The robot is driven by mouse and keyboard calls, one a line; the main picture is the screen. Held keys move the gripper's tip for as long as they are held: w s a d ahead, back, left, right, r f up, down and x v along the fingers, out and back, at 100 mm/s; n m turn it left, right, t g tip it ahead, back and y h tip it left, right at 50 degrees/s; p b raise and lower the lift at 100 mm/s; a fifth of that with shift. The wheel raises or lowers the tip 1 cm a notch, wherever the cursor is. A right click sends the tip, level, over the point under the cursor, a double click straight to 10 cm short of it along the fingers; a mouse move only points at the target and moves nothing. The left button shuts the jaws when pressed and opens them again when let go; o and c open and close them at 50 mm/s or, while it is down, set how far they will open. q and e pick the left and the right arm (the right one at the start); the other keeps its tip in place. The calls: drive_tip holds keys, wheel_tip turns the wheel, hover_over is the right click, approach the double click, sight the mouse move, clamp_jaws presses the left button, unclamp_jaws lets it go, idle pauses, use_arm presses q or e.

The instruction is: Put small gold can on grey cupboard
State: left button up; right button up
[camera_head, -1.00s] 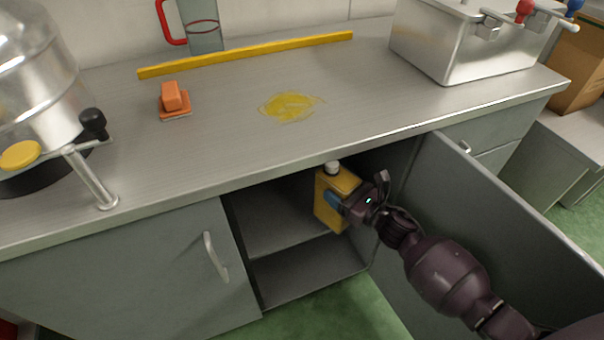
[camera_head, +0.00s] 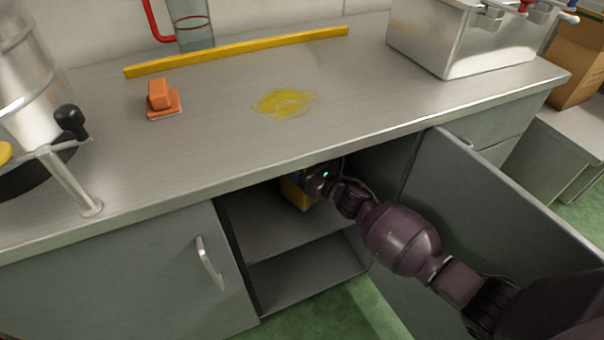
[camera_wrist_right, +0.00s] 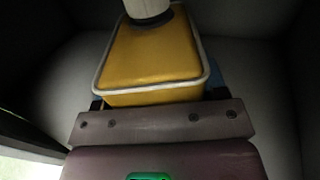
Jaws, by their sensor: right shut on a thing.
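The small gold can (camera_head: 296,193) is inside the open grey cupboard (camera_head: 270,228), under the counter and above its upper shelf. The can is mostly hidden by my right gripper and the counter edge in the head view. The right wrist view shows the gold can (camera_wrist_right: 152,60) close up, with its pale rim and a whitish cap at the top. My right gripper (camera_head: 312,182) is shut on the can. I cannot tell whether the can touches the shelf. My left gripper is not in view.
The cupboard's open door (camera_head: 500,220) stands at the right, beside my right arm. The counter edge lies just above the opening. On the counter are an orange block (camera_head: 162,98), a yellow bar (camera_head: 240,51), a yellow spill (camera_head: 285,102) and a steel basin (camera_head: 455,45).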

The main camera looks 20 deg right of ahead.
wheel_tip(320, 180, down, 3)
drive_tip(key=shift+b, duration=0.6)
drive_tip(key=o, duration=1.2)
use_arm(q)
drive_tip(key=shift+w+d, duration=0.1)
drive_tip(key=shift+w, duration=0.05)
use_arm(e)
drive_tip(key=o, duration=0.3)
drive_tip(key=shift+o, duration=0.2)
drive_tip(key=shift+f, duration=0.1)
use_arm(q)
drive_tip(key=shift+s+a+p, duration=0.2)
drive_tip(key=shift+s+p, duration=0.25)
drive_tip(key=shift+p, duration=0.6)
use_arm(e)
drive_tip(key=v, duration=1.2)
